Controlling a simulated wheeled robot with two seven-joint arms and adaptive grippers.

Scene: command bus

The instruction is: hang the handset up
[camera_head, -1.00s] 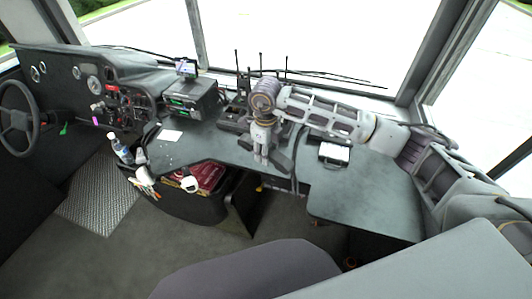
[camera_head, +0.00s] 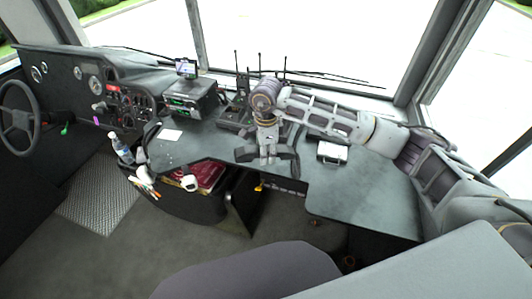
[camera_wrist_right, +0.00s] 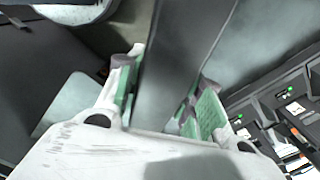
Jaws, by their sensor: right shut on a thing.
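My right gripper (camera_head: 267,160) is shut on a dark grey handset (camera_head: 245,155). In the head view the handset lies crosswise under the gripper, its ends showing on both sides, over the front part of the dark desk (camera_head: 375,200). Whether it touches the desk I cannot tell. In the right wrist view the handset (camera_wrist_right: 180,60) runs between the two green-padded fingers (camera_wrist_right: 165,105). A small box with a pale top (camera_head: 333,152) stands on the desk to the right; I cannot tell whether it is the handset's cradle. My left gripper is not in view.
Black radios with upright antennas (camera_head: 237,112) stand behind the gripper; black units with green lights (camera_wrist_right: 292,108) show at the right of the wrist view. A radio box with a screen (camera_head: 187,98) is further left. A bin with a bottle (camera_head: 122,148) hangs off the desk's left front.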

